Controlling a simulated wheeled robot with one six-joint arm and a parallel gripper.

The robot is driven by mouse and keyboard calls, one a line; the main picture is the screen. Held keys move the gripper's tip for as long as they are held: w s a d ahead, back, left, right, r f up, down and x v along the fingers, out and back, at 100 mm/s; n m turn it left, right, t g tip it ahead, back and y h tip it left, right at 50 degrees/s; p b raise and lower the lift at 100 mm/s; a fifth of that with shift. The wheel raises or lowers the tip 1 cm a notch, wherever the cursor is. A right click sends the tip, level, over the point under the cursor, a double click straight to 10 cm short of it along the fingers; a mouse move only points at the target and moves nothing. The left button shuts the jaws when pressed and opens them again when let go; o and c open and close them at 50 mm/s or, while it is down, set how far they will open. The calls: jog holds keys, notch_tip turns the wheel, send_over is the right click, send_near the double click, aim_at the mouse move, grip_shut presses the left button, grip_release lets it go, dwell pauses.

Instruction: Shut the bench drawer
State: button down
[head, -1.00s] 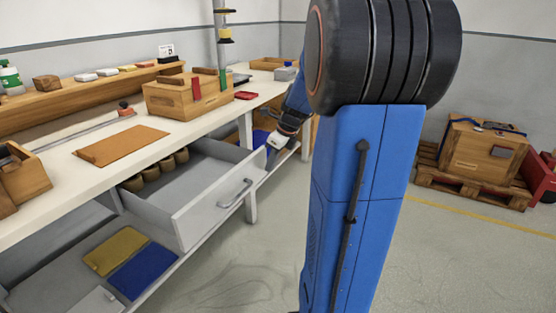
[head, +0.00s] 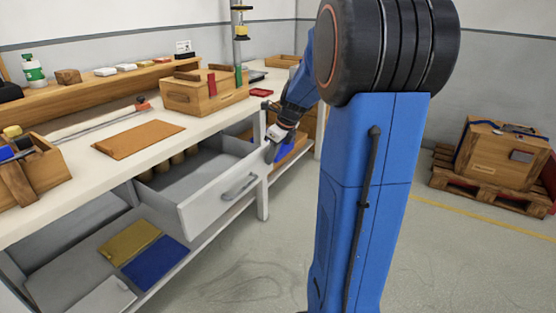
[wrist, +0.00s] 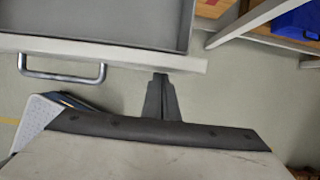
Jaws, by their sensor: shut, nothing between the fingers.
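The bench drawer (head: 215,197) is grey and stands partly open under the white bench top. Its handle (head: 240,186) is a metal bar, also seen in the wrist view (wrist: 62,78). Several round tan objects (head: 178,160) sit in the drawer, partly hidden by the bench top. My gripper (head: 269,153) is shut and empty at the far end of the drawer front. In the wrist view its fingertips (wrist: 160,76) meet the outer face of the drawer front (wrist: 110,52), to the right of the handle; the drawer's inside shows beyond.
The bench top (head: 75,183) carries a wooden box (head: 205,92) and a brown board (head: 138,139). A lower shelf holds a yellow mat (head: 131,241) and a blue mat (head: 155,262). A bench leg (head: 262,200) stands near my gripper. The floor in front is open.

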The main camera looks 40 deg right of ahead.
send_over(229, 159)
jog(key=shift+d, duration=0.1)
dwell(0.5)
